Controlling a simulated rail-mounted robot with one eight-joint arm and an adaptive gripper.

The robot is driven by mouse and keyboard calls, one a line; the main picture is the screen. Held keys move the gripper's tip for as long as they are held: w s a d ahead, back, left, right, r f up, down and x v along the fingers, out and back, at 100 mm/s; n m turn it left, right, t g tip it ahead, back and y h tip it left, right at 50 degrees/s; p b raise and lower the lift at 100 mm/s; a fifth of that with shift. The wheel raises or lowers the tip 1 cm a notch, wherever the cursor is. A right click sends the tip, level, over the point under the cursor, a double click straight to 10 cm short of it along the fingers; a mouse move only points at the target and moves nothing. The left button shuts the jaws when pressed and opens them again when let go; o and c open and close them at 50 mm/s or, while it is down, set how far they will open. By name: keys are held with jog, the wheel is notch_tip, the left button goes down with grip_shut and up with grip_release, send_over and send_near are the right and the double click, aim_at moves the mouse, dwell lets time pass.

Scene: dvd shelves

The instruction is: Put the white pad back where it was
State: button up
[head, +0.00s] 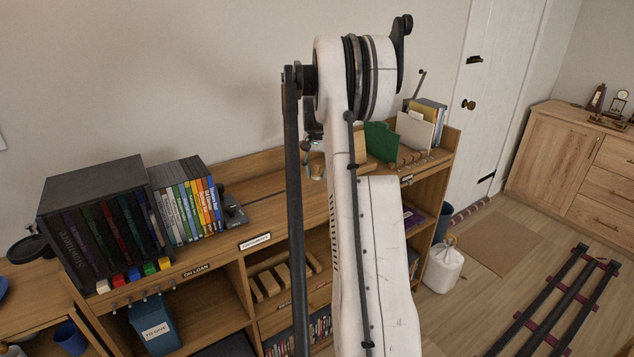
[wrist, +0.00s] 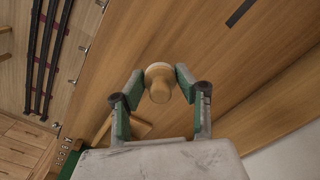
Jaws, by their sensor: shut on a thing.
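In the head view my gripper (head: 315,160) is partly hidden behind my arm, over the back part of the shelf top. I cannot tell how high the pad is above the wood.
A black case of discs (head: 100,220) and a row of coloured DVD cases (head: 188,208) stand left on the unit. A green divider (head: 381,141) and a white folder (head: 414,131) stand right. Shelf top between them looks mostly clear, though my arm hides part.

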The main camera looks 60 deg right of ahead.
aim_at(317, 188)
jog(key=shift+f, duration=2.05)
jog(key=shift+f, duration=0.2)
jog(key=o, duration=1.2)
jog(key=shift+r, duration=0.15)
